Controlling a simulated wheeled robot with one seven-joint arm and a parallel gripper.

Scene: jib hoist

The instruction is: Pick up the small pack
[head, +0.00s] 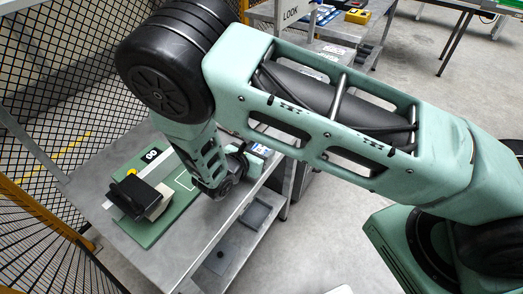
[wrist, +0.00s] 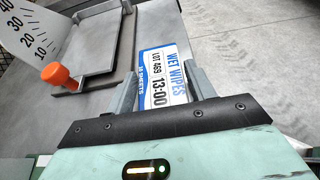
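The small pack is a white pack with blue lettering reading "WET WIPES" and "LOT 469 13:00" (wrist: 163,72). In the wrist view it lies just ahead of and between the two fingers of my gripper (wrist: 163,78). The fingers are apart, one along each side of the pack, with very little gap. I cannot tell whether they touch it. In the head view my gripper (head: 240,153) is low at the bench's right edge, partly hidden by my arm, with a white and blue item (head: 259,150) just beyond it.
In the wrist view a grey tray (wrist: 82,70), an orange knob (wrist: 58,75) and a numbered scale (wrist: 22,42) stand left of the pack. The head view shows a green mat (head: 150,232) with a black-topped device (head: 135,195) on the bench, and mesh fencing at left.

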